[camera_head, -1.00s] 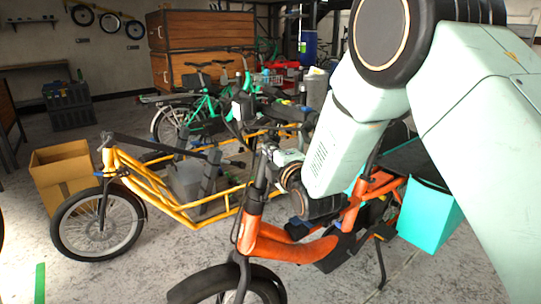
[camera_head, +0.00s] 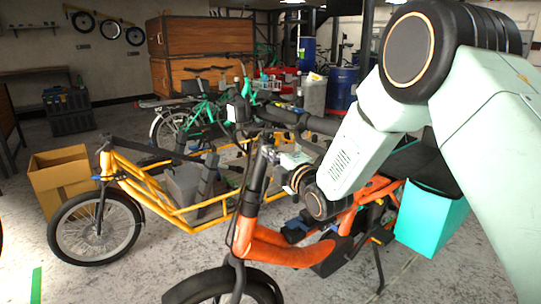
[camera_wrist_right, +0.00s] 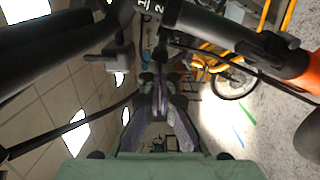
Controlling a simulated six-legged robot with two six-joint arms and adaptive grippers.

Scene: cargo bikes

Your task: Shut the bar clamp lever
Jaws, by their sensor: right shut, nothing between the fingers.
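The orange cargo bike (camera_head: 275,248) stands in front, with its black stem (camera_head: 257,178) rising to the handlebar (camera_head: 312,122). The bar clamp lever cannot be clearly picked out in either view. My right gripper (camera_head: 275,156) is beside the upper stem, below the handlebar, partly hidden by its own wrist. In the right wrist view my right gripper (camera_wrist_right: 160,95) is shut and empty, its fingers pointing toward the dark handlebar parts. The black stem (camera_wrist_right: 275,52) lies to the right there, above the orange frame (camera_wrist_right: 314,72). My left gripper is out of view.
A yellow cargo bike (camera_head: 160,203) stands behind and to the left, beside a cardboard box (camera_head: 60,175). A turquoise box (camera_head: 432,217) is at the orange bike's rear. Cables and bars crowd around my right gripper. Open floor lies at the front left.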

